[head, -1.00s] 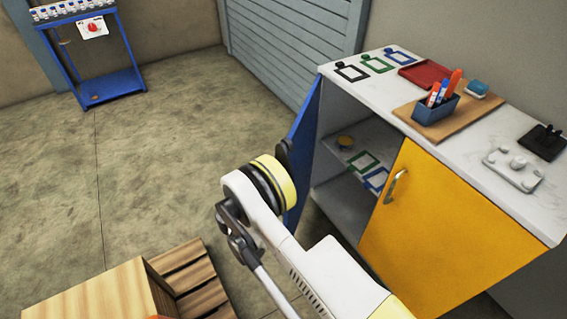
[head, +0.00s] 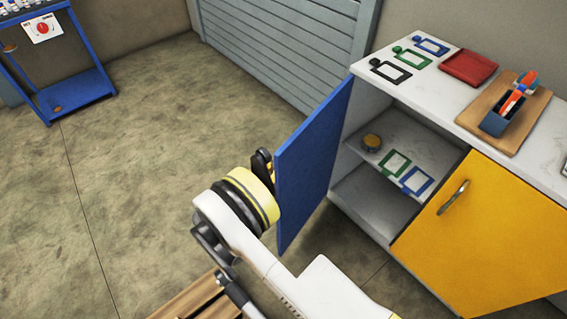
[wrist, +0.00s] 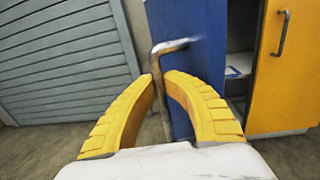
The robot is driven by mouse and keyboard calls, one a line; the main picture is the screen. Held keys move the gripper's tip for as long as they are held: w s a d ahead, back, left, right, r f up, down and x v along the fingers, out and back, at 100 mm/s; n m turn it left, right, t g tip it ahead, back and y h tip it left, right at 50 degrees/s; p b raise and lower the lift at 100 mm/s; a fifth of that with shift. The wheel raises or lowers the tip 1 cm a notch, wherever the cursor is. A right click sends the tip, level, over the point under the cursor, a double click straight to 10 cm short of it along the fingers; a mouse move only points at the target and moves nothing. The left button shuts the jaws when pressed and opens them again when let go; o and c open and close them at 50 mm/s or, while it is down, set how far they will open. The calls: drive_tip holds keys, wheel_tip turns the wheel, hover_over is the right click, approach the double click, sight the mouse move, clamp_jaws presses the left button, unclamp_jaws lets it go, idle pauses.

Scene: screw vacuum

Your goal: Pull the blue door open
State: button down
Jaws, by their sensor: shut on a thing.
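The blue door (head: 313,168) stands swung out from the left side of the white cabinet, so the shelves behind it show. In the wrist view the blue door (wrist: 196,75) has a metal bar handle (wrist: 158,80) on its face. My gripper (wrist: 163,80) has its two yellow fingers around this handle and is shut on it. In the head view my gripper (head: 268,170) is at the door's outer side, and the handle is hidden there.
The yellow door (head: 485,225) beside the opening is closed. Open floor (head: 150,150) lies left; a wooden crate (head: 195,300) is low in front.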

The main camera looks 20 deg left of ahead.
drive_tip(key=shift+w+a+f, duration=0.1)
drive_tip(key=shift+a, duration=0.25)
drive_tip(key=c, duration=1.5)
unclamp_jaws()
drive_tip(key=shift+o, duration=0.2)
drive_tip(key=v, duration=0.7)
drive_tip(key=shift+s+a, duration=0.15)
drive_tip(key=shift+s, duration=0.1)
